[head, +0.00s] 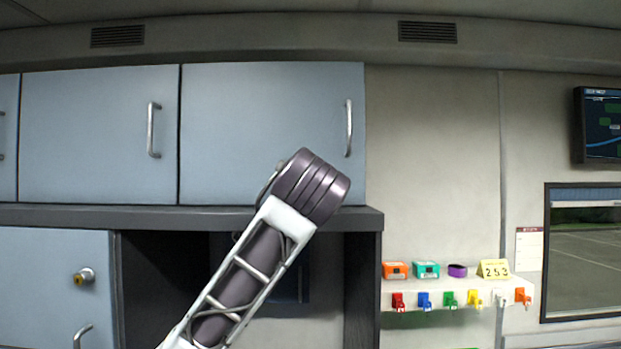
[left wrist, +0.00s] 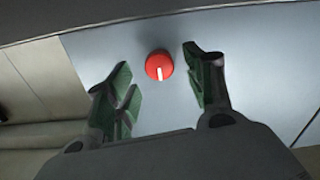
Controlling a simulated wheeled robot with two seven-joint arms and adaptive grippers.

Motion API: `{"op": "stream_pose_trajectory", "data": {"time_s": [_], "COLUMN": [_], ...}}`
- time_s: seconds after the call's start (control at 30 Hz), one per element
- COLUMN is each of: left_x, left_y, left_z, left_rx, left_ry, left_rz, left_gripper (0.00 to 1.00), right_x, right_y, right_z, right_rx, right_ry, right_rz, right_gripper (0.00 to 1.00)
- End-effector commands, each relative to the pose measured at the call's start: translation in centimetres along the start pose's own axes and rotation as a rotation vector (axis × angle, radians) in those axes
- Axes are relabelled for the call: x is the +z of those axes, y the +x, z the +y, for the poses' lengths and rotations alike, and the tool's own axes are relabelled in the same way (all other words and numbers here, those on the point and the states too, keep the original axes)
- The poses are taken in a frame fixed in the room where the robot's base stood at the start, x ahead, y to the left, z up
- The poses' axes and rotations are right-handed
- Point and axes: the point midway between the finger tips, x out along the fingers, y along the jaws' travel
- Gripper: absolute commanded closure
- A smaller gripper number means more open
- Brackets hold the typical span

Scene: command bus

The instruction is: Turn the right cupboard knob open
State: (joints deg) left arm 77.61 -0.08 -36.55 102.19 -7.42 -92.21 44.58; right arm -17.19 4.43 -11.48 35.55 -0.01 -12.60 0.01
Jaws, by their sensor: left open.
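In the left wrist view a round red knob (left wrist: 159,64) with a white pointer line sits on a blue-grey panel (left wrist: 255,50). The pointer line runs roughly up and down in that picture. My left gripper (left wrist: 157,72) is open, with green-padded fingers on either side of the knob and a visible gap to it on both sides. The gripper does not show in the head view, and neither does the red knob. My right gripper is in neither view.
In the head view, blue overhead cupboards (head: 105,130) with metal handles hang above a dark shelf edge (head: 130,215). A lower door has a brass-coloured lock (head: 84,277). My arm crosses the middle.

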Motion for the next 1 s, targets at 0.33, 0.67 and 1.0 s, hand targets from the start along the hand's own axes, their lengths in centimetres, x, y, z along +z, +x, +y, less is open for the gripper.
{"op": "stream_pose_trajectory", "data": {"time_s": [0.33, 0.67, 1.0], "left_x": [-0.1, 0.0, 0.0], "left_y": [2.2, 2.3, 2.2], "left_z": [0.0, 0.0, 0.0], "left_rx": [0.0, 0.0, 0.0], "left_ry": [0.0, 0.0, -0.001], "left_rz": [0.0, 0.0, 0.0], "left_gripper": [0.47, 0.49, 0.93], "right_x": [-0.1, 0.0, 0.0], "right_y": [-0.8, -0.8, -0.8], "right_z": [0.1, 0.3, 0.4], "right_rx": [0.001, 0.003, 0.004], "right_ry": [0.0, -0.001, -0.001], "right_rz": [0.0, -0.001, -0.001], "right_gripper": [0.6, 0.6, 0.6]}}
